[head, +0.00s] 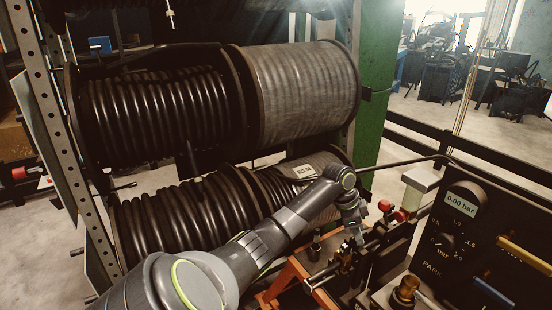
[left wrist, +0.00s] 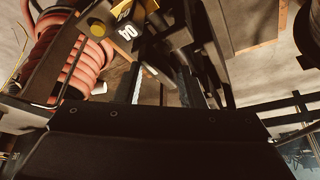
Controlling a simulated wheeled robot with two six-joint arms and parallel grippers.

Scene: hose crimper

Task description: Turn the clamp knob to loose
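No clamp knob is labelled. In the head view a red knob (head: 386,206) sits on the bench hardware at the right, and an amber-topped knob (head: 405,289) stands lower, near the front edge. I cannot tell which is the clamp knob, or its setting. My left gripper (head: 354,238) reaches down over the hardware, left of the red knob and apart from it. In the left wrist view its fingers (left wrist: 160,90) are spread with a gap between them. My right gripper is not in view.
A black panel (head: 484,270) at the right carries a display (head: 461,204) reading 0.00 bar and a dial (head: 445,241). Two large hose reels (head: 310,92) fill the left and middle behind my arm. An orange frame (head: 287,279) stands below my wrist. Coiled reddish hose (left wrist: 88,65) shows in the wrist view.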

